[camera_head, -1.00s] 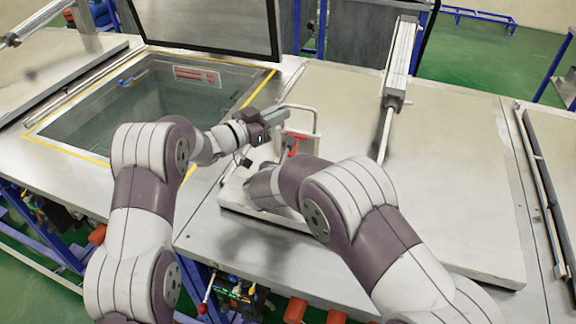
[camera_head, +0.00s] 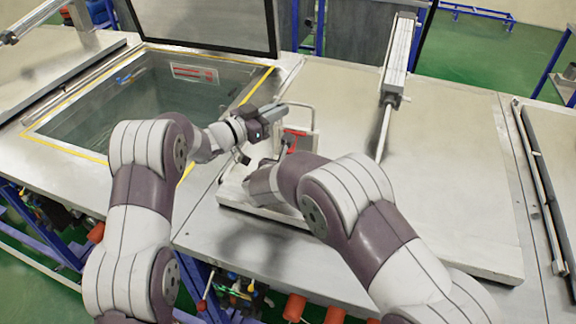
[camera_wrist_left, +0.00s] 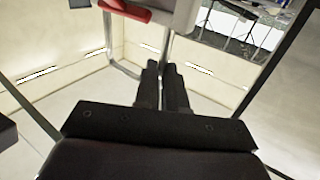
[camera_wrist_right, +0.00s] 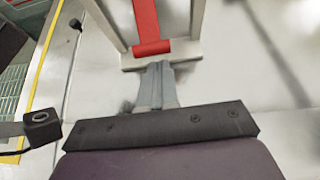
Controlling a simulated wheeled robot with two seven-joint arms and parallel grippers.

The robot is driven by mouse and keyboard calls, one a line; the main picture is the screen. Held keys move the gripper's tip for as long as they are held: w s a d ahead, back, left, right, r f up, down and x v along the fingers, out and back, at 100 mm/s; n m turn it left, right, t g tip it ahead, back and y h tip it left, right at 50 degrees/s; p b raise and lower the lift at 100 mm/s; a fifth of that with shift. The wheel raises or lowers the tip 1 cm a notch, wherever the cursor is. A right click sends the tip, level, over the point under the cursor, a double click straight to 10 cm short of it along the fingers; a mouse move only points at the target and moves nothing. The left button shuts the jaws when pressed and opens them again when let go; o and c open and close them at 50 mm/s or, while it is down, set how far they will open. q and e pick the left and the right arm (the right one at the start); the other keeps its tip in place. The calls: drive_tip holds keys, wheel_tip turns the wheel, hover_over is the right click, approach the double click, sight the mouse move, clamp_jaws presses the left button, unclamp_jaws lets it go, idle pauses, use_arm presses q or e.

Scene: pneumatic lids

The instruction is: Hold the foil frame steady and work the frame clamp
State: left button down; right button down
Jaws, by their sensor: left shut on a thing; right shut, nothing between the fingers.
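The foil frame (camera_head: 316,120) is a pale upright tube hoop on the board; its tubes also show in the left wrist view (camera_wrist_left: 112,42). My left gripper (camera_head: 284,109) reaches its top from the left and is shut on it, fingers close together in the left wrist view (camera_wrist_left: 162,66); the gripped part is mostly hidden. The red frame clamp (camera_head: 293,134) stands within the hoop; in the right wrist view its red lever (camera_wrist_right: 148,22) rises from a pale block (camera_wrist_right: 185,52). My right gripper (camera_wrist_right: 158,65) is shut and empty, tips just at the block; contact is unclear.
A tank (camera_head: 130,95) with a yellow edge line lies open on the left, its dark lid (camera_head: 205,22) raised behind. A pneumatic cylinder (camera_head: 400,55) stands at the back right. The flat lid (camera_head: 450,170) right of the arms is clear.

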drive_tip(key=shift+r, duration=0.1)
idle(0.6)
drive_tip(key=shift+r, duration=0.7)
drive_tip(key=s+a, duration=0.1)
drive_tip(key=s, duration=0.3)
drive_tip(key=s+a, duration=0.1)
drive_tip(key=s, duration=0.4)
drive_tip(key=s+a, duration=0.1)
drive_tip(key=s, duration=0.3)
drive_tip(key=shift+s+a+f, duration=0.2)
drive_tip(key=shift+s+a, duration=0.05)
drive_tip(key=shift+s, duration=0.05)
drive_tip(key=c, duration=1.8)
unclamp_jaws()
